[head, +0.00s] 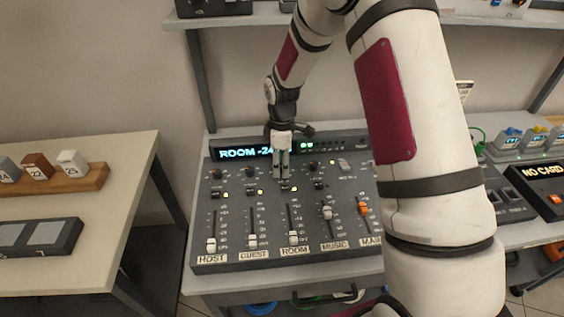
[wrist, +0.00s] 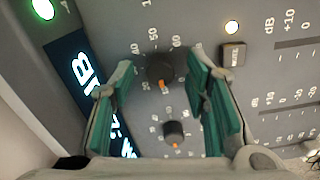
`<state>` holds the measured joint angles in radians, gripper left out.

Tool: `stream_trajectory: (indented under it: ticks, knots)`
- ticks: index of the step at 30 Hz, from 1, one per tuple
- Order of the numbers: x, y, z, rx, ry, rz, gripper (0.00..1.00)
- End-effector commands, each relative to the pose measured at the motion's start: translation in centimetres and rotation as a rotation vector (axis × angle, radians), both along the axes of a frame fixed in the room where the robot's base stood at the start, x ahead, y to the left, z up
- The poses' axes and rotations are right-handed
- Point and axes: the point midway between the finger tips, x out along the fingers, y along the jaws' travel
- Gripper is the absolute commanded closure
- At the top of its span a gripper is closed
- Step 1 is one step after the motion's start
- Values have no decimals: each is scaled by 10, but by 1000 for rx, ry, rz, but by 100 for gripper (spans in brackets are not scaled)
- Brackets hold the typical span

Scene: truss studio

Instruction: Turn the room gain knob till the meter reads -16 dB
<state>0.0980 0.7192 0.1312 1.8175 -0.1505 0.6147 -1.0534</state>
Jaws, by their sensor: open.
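The mixer's blue-lit meter (head: 236,154) reads "ROOM -24" in the head view; its right end is hidden behind my gripper. My gripper (head: 281,175) points down at the upper part of the ROOM column, hiding the gain knob there. In the wrist view a dark round knob with an orange pointer (wrist: 160,68), ringed by a printed scale, lies between my two green-padded fingers. The fingers are apart, with a gap on both sides of the knob. The meter's letters "dB" (wrist: 86,72) show at the left of the wrist view.
A smaller dark knob with an orange pointer (wrist: 175,132) sits close to the first. A square button (wrist: 233,55) is to the right. The ROOM fader (head: 294,238) is low on the mixer. Other columns have their own knobs and faders nearby.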

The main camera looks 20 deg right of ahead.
Motion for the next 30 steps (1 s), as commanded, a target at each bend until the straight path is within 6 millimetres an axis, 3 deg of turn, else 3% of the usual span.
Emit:
stream_trajectory:
  ticks: [3,4,9,20,30]
  knots:
    - [0,0,0,0,0,0,57]
    - [0,0,0,0,0,0,62]
    - [0,0,0,0,0,0,100]
    - [0,0,0,0,0,-35,100]
    - [1,1,0,0,-1,-244,100]
